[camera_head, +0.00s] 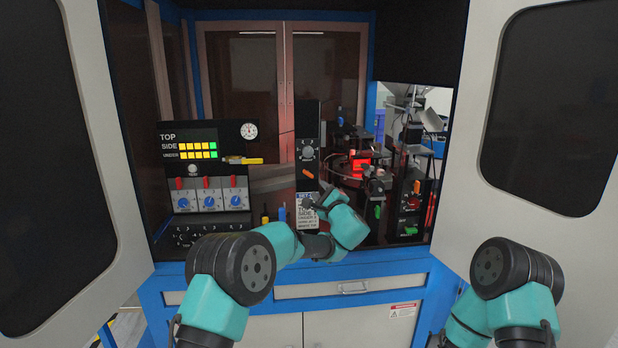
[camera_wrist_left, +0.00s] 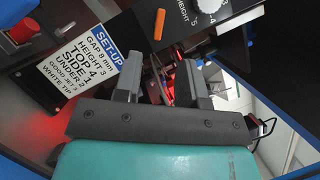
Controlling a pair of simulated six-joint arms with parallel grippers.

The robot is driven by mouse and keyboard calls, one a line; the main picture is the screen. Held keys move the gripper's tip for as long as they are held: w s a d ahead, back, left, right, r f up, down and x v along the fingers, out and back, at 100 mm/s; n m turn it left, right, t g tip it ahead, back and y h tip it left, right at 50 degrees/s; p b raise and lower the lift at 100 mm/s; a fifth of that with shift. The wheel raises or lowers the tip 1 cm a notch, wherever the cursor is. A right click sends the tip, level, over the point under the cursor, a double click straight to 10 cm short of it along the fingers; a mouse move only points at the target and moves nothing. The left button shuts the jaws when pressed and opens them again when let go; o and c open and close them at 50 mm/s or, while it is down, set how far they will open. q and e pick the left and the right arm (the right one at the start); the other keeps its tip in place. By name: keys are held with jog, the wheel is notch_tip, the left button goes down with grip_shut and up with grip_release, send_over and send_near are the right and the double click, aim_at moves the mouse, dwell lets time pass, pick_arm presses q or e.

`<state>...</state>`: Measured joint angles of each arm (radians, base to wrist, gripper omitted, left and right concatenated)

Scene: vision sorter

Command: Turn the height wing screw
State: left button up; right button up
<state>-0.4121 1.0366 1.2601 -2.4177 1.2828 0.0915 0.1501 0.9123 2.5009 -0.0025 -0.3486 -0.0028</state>
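A black upright panel (camera_head: 308,125) in the middle of the cabinet carries a round height dial (camera_head: 308,153) with an orange wing-shaped piece (camera_head: 308,173) below it, which looks like the wing screw. In the left wrist view the orange piece (camera_wrist_left: 158,24) stands beside the pale dial (camera_wrist_left: 212,8), near the word HEIGHT. My left gripper (camera_head: 318,199) is just below the panel's orange piece in the head view. In the left wrist view its two fingers (camera_wrist_left: 163,80) are apart with nothing between them, and the orange piece lies beyond the tips. My right gripper is out of view.
A set-up card (camera_wrist_left: 97,62) reading HEIGHT 3 is fixed below the orange piece. A control panel (camera_head: 205,180) with several knobs stands left. A red-lit machine (camera_head: 357,160) with green and orange handles crowds the right. The cabinet doors (camera_head: 550,110) stand open.

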aim_at(308, 175)
pick_arm(q)
jog(key=shift+x, duration=4.75)
grip_shut()
